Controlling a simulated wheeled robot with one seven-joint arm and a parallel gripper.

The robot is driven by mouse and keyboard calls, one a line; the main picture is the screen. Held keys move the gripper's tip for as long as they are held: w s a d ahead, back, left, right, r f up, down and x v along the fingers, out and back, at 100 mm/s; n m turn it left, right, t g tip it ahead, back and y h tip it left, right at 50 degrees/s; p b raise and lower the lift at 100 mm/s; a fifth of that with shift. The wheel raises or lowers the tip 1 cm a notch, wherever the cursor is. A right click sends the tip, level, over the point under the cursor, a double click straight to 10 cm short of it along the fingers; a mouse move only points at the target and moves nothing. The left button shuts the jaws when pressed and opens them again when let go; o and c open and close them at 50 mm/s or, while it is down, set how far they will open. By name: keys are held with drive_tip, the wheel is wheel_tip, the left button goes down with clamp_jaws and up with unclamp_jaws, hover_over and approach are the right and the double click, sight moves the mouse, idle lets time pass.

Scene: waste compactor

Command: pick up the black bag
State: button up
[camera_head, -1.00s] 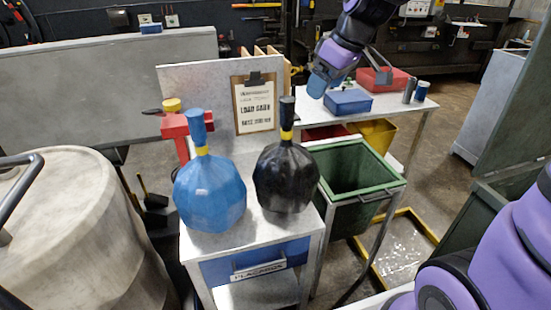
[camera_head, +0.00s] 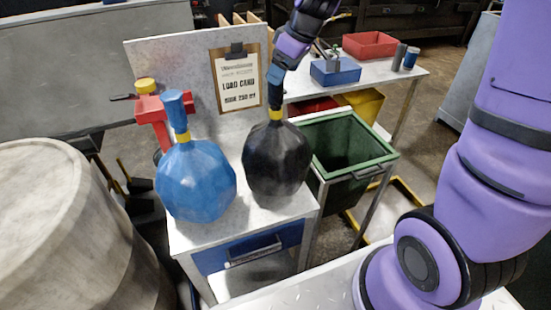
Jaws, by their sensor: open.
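The black bag (camera_head: 277,165) stands upright on the right side of the small grey table (camera_head: 205,238), with a yellow band around its neck. My gripper (camera_head: 276,88) is open and points down at the bag's narrow top. Its fingertips overlap the neck above the yellow band in the picture. I cannot tell whether they touch it, and the neck's upper end is partly hidden by the gripper.
A blue bag (camera_head: 196,182) stands close to the left of the black bag. Behind them is an upright panel with a clipboard (camera_head: 236,80). A green bin (camera_head: 345,148) is to the right. A grey drum (camera_head: 75,225) stands at the left.

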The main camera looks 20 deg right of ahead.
drive_tip(key=shift+x, duration=2.35)
drive_tip(key=shift+w+a+r, duration=0.1)
drive_tip(key=shift+w+a, duration=0.05)
drive_tip(key=shift+a, duration=0.05)
clamp_jaws()
